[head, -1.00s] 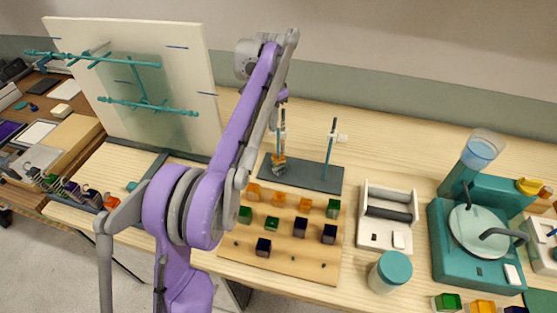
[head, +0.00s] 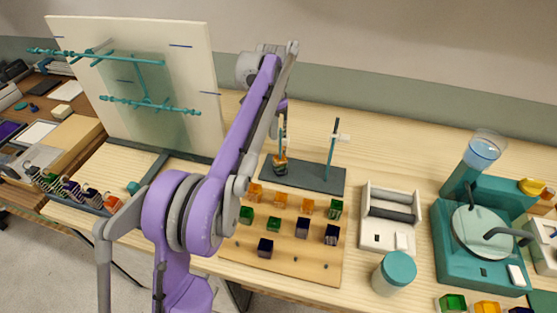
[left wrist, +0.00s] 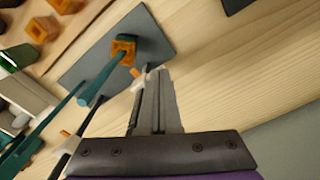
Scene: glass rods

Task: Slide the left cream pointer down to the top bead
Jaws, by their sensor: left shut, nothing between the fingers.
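A dark grey base plate (head: 310,178) carries two upright teal rods. The left rod (head: 284,138) has an orange bead (head: 280,167) low on it; the bead also shows in the left wrist view (left wrist: 124,50). A cream piece with an orange tip, seemingly the left pointer (left wrist: 139,79), is beside my left gripper's fingertips (left wrist: 154,74); whether they touch is unclear. That gripper is shut and empty. In the head view my own arm hides most of it. The right rod (head: 331,150) carries another cream pointer (head: 342,137). My right gripper is not in view.
A wooden board (head: 300,268) with several orange, green and dark beads lies in front of the plate. A white tray with a roller (head: 378,238), a teal-lidded jar (head: 396,270) and a teal machine (head: 450,250) stand to the right. A cream panel (head: 185,60) stands at left.

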